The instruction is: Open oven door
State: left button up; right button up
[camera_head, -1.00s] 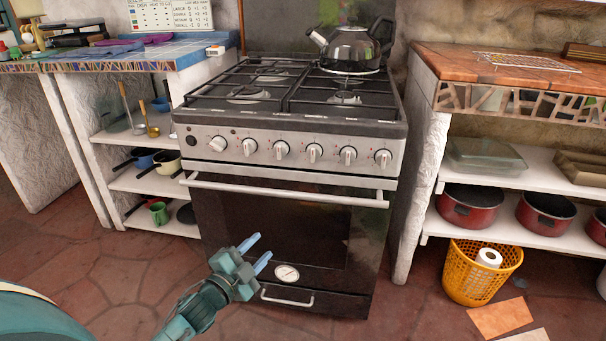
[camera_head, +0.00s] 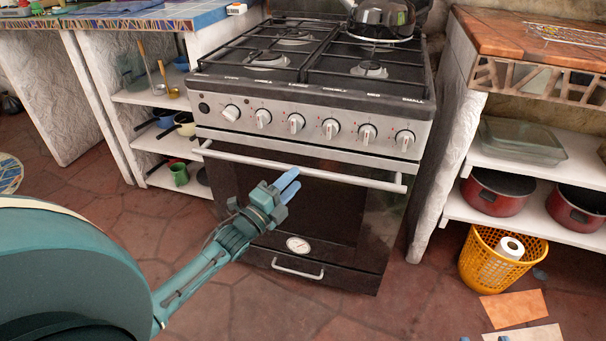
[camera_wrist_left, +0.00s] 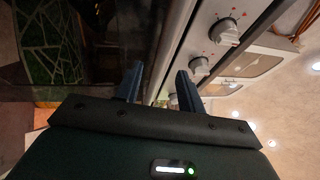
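The oven door (camera_head: 300,205) is dark glass and shut, with a pale horizontal bar handle (camera_head: 350,178) along its top. My left gripper (camera_head: 290,184) is in front of the door, its blue fingertips just below the handle in the head view. In the left wrist view the two fingers (camera_wrist_left: 158,85) are apart, with a pale bar running up between and beyond them. Whether they touch the handle I cannot tell. Only the tips of my right gripper (camera_head: 484,338) show at the bottom edge, apart and empty.
Knobs (camera_head: 297,123) line the panel above the handle. A kettle (camera_head: 382,18) stands on the hob.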

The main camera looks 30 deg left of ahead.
aim_at(303, 171)
pick_arm(q)
jog(key=shift+b+x, duration=0.4)
jog(key=shift+x, duration=1.95)
grip_shut()
